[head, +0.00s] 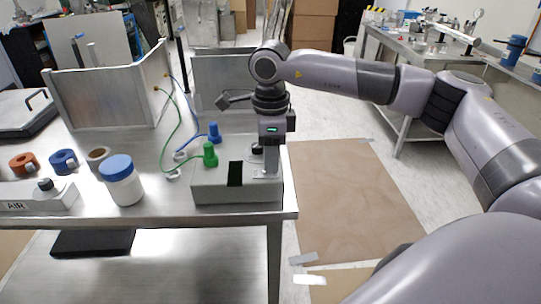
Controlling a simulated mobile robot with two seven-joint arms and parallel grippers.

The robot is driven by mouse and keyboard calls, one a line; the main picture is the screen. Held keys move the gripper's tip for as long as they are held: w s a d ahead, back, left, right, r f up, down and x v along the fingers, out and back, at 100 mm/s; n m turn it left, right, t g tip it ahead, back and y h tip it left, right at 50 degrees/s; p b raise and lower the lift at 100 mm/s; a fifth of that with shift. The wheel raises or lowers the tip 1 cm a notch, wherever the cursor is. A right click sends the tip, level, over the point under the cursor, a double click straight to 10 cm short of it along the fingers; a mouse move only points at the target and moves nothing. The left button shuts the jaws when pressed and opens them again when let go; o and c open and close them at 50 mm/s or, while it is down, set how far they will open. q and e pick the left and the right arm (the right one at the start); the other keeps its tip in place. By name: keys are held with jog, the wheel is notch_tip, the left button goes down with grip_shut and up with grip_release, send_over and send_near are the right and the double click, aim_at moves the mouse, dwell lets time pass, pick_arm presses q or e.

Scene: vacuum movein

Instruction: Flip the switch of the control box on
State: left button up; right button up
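The control box (215,188) is a low grey-white box at the front right corner of the metal table. It has a black patch (235,174) on its front. A green plug (210,155) stands at its left rear, and a blue plug (214,133) stands behind that. My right gripper (270,172) points down over the right part of the box, with its fingers at or just above the top. A small dark round part (257,149) shows beside the fingers. I cannot make out the switch's position or whether the fingers touch it. My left gripper is not in view.
A white jar with a blue lid (120,180), tape rolls (63,161) and a box marked AIR (38,195) stand left of the control box. Green and blue cables run to metal panels (108,95) behind. Brown sheeting (350,205) covers floor right of the table.

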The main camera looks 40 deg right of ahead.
jog(key=shift+f, duration=0.45)
grip_shut()
